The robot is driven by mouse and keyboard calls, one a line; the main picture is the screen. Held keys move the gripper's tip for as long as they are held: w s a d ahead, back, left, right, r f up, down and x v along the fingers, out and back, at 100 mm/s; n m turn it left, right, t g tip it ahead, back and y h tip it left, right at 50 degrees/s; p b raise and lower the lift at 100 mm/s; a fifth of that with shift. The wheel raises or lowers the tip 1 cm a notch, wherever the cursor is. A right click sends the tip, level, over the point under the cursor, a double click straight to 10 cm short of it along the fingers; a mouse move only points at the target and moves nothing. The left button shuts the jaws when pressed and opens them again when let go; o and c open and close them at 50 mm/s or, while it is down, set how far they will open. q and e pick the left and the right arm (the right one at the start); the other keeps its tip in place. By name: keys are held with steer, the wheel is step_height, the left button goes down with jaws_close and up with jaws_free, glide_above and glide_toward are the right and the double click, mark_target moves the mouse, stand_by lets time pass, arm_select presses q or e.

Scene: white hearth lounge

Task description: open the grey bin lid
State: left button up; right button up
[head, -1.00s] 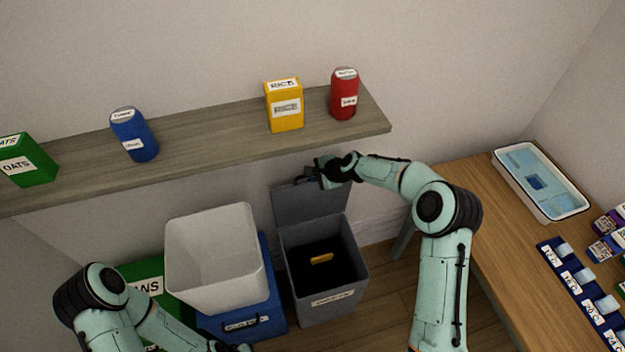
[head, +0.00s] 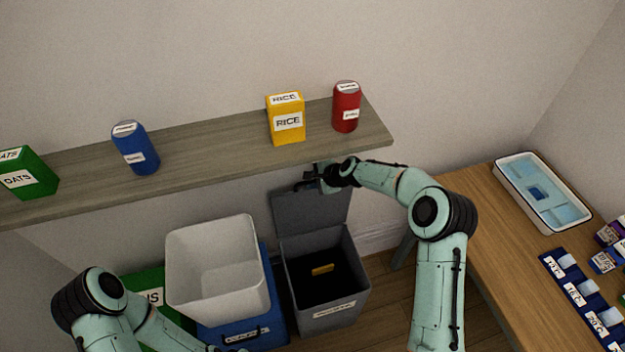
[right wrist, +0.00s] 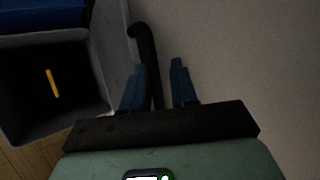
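The grey bin (head: 330,309) stands on the floor below the shelf, with a yellow item lying inside. Its grey lid (head: 310,213) is raised and stands nearly upright at the back, leaving the mouth uncovered. My right gripper (head: 310,180) is at the lid's top edge. In the right wrist view, the dark handle (right wrist: 145,45) runs between the two blue fingers of this gripper (right wrist: 157,80). The fingers are apart, with a gap to the right of the handle. The bin's open mouth (right wrist: 75,85) shows at the left there. My left arm's fingers are cut off below the head view.
The shelf (head: 220,140) above holds oats, a blue can, rice and a red can. A wooden table (head: 470,210) with a tray is at right.

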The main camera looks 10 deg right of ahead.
arm_select(q)
steer(key=shift+f, duration=0.1)
arm_select(e)
steer(key=shift+s+d+f, duration=0.15)
steer(key=shift+s+f, duration=0.2)
steer(key=shift+f, duration=0.2)
arm_select(q)
steer(key=s+f+b, duration=0.2)
steer(key=f, duration=0.1)
steer(key=shift+s, duration=0.2)
arm_select(e)
steer(key=w+r+v, duration=0.1)
steer(key=v, duration=1.2)
steer(key=shift+s+r, duration=0.2)
steer(key=shift+r, duration=0.05)
steer(key=shift+f, duration=0.1)
